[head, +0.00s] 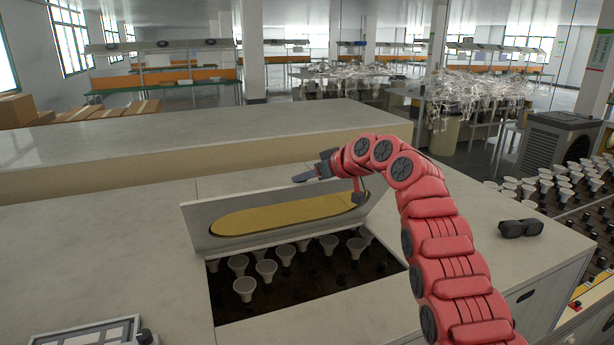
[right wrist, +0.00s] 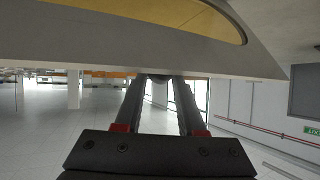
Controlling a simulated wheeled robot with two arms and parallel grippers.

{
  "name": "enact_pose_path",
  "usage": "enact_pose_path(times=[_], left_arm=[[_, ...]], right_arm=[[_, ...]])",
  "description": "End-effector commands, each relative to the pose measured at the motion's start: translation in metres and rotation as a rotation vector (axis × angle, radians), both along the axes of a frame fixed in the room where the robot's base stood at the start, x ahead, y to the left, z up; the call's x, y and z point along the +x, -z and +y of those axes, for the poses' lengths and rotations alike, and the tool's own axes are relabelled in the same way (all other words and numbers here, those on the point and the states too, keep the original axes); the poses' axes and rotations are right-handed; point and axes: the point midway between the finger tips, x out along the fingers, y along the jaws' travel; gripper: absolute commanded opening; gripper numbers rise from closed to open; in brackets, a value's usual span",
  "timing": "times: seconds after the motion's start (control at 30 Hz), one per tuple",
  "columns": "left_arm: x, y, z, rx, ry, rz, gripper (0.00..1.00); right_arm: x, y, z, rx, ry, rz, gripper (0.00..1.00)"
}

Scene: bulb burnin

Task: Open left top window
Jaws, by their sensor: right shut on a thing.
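The window (head: 205,222) is a grey-framed panel with a rounded yellow pane (head: 290,214). It stands tilted up over an opening in the grey cabinet top, and white bulbs (head: 266,268) show in the dark space below it. My right gripper (head: 304,177) is at the window's upper edge, with my red arm passing over its right end. In the right wrist view the gripper's two dark fingers (right wrist: 158,82) come together at the edge of the window (right wrist: 150,62) and are shut on it. The exact grip point is partly hidden. My left gripper is out of view.
A raised grey ledge (head: 200,133) runs behind the window. A dark object (head: 520,228) lies on the cabinet top at right. More bulbs (head: 560,185) stand in a rack beyond the right edge. A panel with a dark knob (head: 90,335) is at front left.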

Motion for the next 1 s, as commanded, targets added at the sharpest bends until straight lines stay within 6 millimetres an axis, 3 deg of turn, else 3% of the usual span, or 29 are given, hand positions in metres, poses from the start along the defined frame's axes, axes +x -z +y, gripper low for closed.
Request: enact_pose_path(times=[0.1,0.13,0.3,0.73,0.87,1.0], left_arm=[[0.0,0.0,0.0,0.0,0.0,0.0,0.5],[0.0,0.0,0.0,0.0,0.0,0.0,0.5],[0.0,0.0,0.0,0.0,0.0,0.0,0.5],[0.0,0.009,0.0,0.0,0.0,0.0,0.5],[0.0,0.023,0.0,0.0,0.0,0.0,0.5],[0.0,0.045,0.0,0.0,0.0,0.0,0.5]], right_arm=[[0.001,-0.001,-0.001,0.0,0.002,-0.004,0.0],[0.001,-0.001,-0.001,0.0,0.002,-0.004,0.41],[0.0,-0.001,-0.001,-0.001,0.002,-0.003,0.69],[-0.004,-0.003,-0.007,0.001,0.002,-0.007,0.69],[-0.017,-0.01,-0.018,0.001,0.004,-0.01,0.69],[-0.041,-0.026,-0.039,-0.002,0.004,-0.01,0.69]])
